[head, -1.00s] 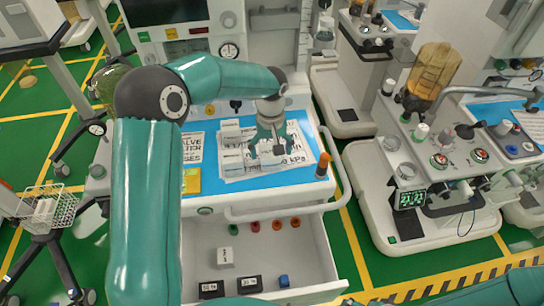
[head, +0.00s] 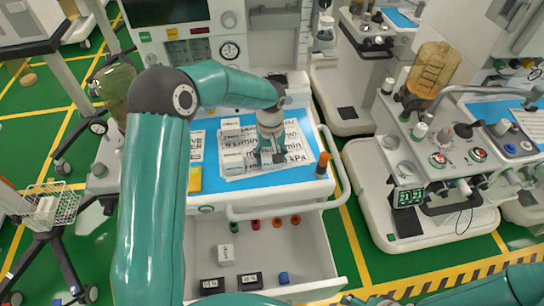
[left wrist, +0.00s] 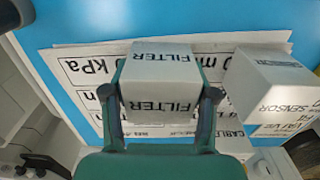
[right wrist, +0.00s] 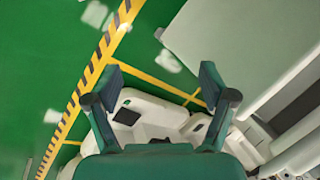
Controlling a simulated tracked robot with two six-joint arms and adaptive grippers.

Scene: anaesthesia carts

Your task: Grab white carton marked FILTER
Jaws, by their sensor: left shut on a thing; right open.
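The white carton marked FILTER (left wrist: 160,72) sits between the fingers of my left gripper (left wrist: 160,98) in the left wrist view. The fingers touch its two sides, so the gripper is shut on it. In the head view my left gripper (head: 268,155) is low over the printed sheets on the cart top and mostly hides this carton. I cannot tell whether the carton is lifted. My right gripper (right wrist: 160,88) is open and empty in the right wrist view, above the floor.
A white carton marked SENSOR (left wrist: 272,85) stands close beside the held one. Two white cartons, one behind (head: 231,124) and one in front (head: 232,162), stand left of my gripper. An orange-capped bottle (head: 323,165) stands at the right edge. An open drawer (head: 290,250) projects below.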

